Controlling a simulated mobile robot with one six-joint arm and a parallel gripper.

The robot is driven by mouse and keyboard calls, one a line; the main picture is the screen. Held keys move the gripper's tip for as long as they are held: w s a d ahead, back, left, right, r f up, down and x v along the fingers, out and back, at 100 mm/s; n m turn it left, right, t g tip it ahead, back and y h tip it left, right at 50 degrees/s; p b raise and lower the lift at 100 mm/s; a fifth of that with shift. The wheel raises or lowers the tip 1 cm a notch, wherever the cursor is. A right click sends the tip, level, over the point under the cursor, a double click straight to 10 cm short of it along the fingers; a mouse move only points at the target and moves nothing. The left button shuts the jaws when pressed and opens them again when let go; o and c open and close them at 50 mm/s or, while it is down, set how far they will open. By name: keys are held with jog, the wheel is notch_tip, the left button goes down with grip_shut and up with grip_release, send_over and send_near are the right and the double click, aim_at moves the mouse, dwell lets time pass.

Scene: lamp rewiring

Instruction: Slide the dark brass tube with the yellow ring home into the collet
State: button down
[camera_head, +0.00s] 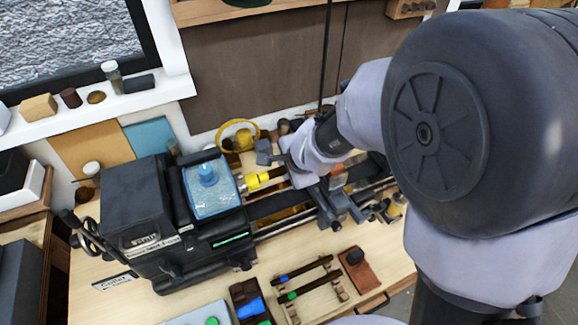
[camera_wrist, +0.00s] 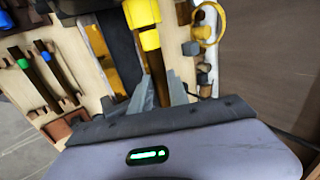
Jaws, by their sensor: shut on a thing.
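The dark brass tube (camera_wrist: 160,86) is between the fingers of my gripper (camera_wrist: 160,93), which is shut on it. Its yellow ring (camera_wrist: 150,40) is ahead of the fingers in the wrist view. In the head view the yellow ring (camera_head: 264,177) lies just left of my gripper (camera_head: 285,170), in line with the brass-coloured collet (camera_head: 241,184) on the lathe's headstock. Another yellow part sits between ring and collet. I cannot tell how deep the tube's front end is in the collet. My wrist hides the rear of the tube in the head view.
The black lathe headstock (camera_head: 150,215) with a clear blue cover (camera_head: 210,187) stands left. Tubes with a blue ring (camera_head: 284,278) and a green ring (camera_head: 292,295) lie on a rack in front. A yellow hoop (camera_head: 238,133) stands behind the collet. Lathe rails run below my gripper.

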jog(key=shift+s+a, duration=0.1)
jog(key=shift+a, duration=0.05)
jog(key=c, duration=1.2)
grip_release()
jog(key=shift+o, duration=0.2)
jog(key=p+v, duration=1.1)
jog(key=v, duration=0.6)
jog(key=s+d+f+n+b, duration=0.3)
jog(key=s+f+b, duration=0.4)
jog(key=b, duration=0.7)
jog(key=s+d+f+n+b, duration=0.3)
jog(key=s+f+n+b, duration=0.3)
jog(key=f+b, duration=0.4)
jog(key=s+b, duration=0.1)
jog(key=b, duration=0.3)
jog(key=shift+s+h, duration=0.3)
jog(key=shift+s, duration=0.05)
